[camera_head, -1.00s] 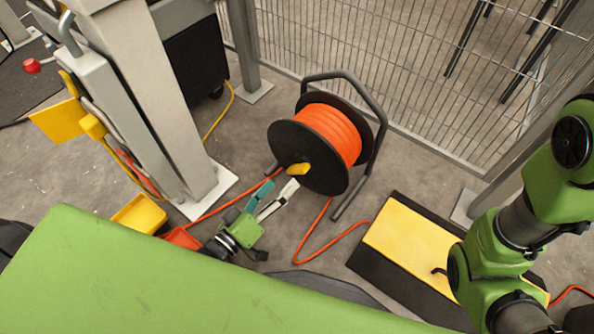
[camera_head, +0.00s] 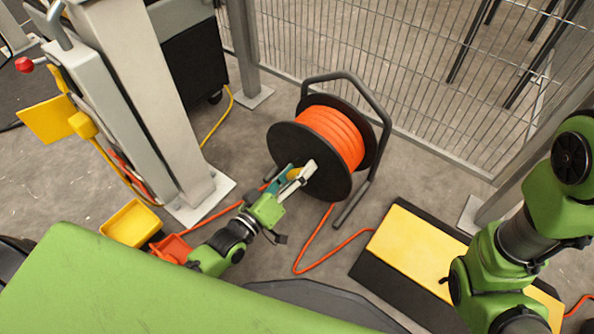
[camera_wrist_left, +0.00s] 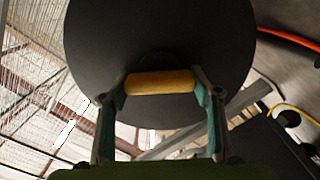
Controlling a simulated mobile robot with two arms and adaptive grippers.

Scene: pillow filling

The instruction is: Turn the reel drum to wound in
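The reel drum (camera_head: 312,157) has black side discs and orange hose (camera_head: 331,135) wound on it. It stands in a dark tube frame (camera_head: 372,90) on the floor. A yellow crank handle (camera_wrist_left: 159,82) sticks out from the near disc (camera_wrist_left: 160,35); in the head view the fingers mostly cover it. My left gripper (camera_head: 296,177) is at the handle. In the left wrist view its teal-padded fingers (camera_wrist_left: 160,92) are wide apart, one at each end of the handle; I cannot tell whether they touch it. My right gripper is out of view.
A wire fence (camera_head: 420,70) stands behind the reel. A yellow-topped platform (camera_head: 415,247) lies to the right. Orange hose (camera_head: 330,262) runs across the floor. Yellow (camera_head: 131,223) and orange (camera_head: 172,248) bins and a grey post (camera_head: 150,100) are on the left.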

